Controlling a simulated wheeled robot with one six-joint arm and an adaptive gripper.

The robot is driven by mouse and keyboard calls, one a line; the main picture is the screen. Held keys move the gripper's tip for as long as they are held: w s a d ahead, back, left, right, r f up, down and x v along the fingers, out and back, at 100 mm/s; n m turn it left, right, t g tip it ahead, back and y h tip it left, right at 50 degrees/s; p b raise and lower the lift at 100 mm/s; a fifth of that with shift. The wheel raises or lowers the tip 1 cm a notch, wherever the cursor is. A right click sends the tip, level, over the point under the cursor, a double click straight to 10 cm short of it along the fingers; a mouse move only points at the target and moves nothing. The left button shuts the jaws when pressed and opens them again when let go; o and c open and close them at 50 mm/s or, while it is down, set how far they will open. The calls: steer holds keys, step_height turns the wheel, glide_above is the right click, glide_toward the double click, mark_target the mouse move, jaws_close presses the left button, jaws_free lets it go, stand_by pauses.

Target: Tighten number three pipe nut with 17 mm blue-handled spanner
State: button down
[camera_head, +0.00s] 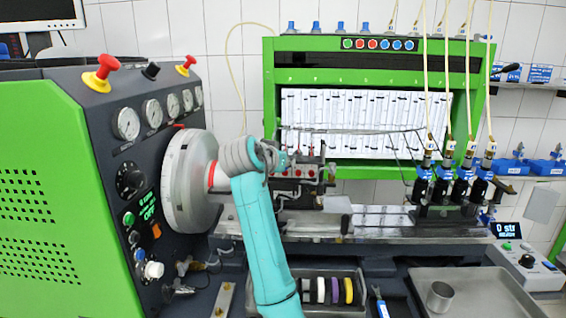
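My teal arm rises from the bottom edge to a grey wrist joint in front of the pump (306,172). My gripper (276,158) is around the dark parts just right of that joint, against the dark pump; its fingers cannot be made out, nor whether it holds anything. Thin pipes run from the pump's top to the right. The number three pipe nut cannot be singled out. A tool with a blue handle (381,308) lies at the bottom, right of a small tray; its size cannot be read.
The small tray (364,292) holds several coloured pieces. A wide metal tray (490,297) at lower right holds a metal cup (439,297). A large grey flywheel (186,180) stands left of my wrist. Several injectors (455,185) with hoses stand at right on the rail.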

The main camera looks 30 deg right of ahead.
steer(key=shift+s+a, duration=0.1)
stand_by(0.3)
steer(key=shift+s+a, duration=0.8)
steer(key=shift+a, duration=0.25)
steer(key=shift+s+a, duration=0.75)
steer(key=shift+a, duration=0.3)
steer(key=shift+s+a+r, duration=0.3)
steer(key=shift+a+r, duration=0.1)
steer(key=shift+r, duration=0.45)
steer(key=shift+s+a+r, duration=0.35)
steer(key=shift+a+r, duration=0.05)
steer(key=shift+r, duration=0.4)
steer(key=shift+s+a+r, duration=0.3)
steer(key=shift+a+r, duration=0.1)
steer(key=shift+r, duration=0.45)
